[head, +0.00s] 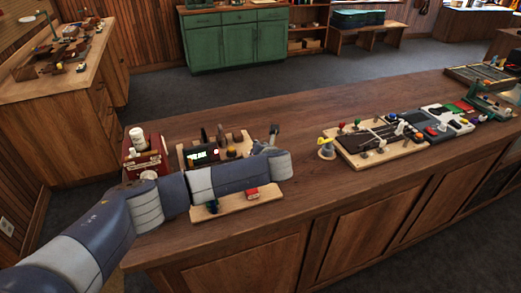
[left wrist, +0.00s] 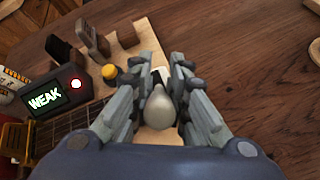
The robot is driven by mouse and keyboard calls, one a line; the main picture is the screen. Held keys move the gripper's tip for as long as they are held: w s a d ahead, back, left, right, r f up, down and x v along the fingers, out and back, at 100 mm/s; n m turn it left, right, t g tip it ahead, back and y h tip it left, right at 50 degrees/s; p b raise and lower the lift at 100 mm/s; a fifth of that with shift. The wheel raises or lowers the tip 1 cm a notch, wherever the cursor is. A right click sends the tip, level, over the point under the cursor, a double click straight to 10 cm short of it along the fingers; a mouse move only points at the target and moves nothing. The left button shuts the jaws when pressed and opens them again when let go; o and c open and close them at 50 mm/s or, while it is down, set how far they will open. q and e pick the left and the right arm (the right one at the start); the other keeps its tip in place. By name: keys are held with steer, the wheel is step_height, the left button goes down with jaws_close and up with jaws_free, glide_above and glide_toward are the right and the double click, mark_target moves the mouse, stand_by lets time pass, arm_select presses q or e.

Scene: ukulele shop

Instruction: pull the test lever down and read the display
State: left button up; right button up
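The test board (head: 238,202) is a pale wooden base on the near left of the counter, largely hidden by my left arm. Its dark display box (head: 203,155) has a lit screen; in the left wrist view the display (left wrist: 45,99) reads "WEAK" in pale green letters, with a glowing red-and-white light beside it. The test lever's rounded grey knob (left wrist: 159,108) is between the fingers of my left gripper (left wrist: 162,80), which look closed against its sides. The lever's lower part is hidden. My right gripper is not in view.
A yellow-topped knob (left wrist: 109,73) and dark upright pieces (left wrist: 92,38) stand beside the lever. A red box (head: 145,158) with white containers stands left of the board. A second board (head: 375,141) with small levers lies farther right.

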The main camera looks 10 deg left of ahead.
arm_select(q)
steer(key=shift+o, duration=0.4)
steer(key=shift+s+d, duration=0.1)
steer(key=shift+s, duration=0.1)
steer(key=v, duration=1.1)
steer(key=shift+s+d+r, duration=0.15)
steer(key=shift+s+d, duration=0.05)
steer(key=shift+s, duration=0.15)
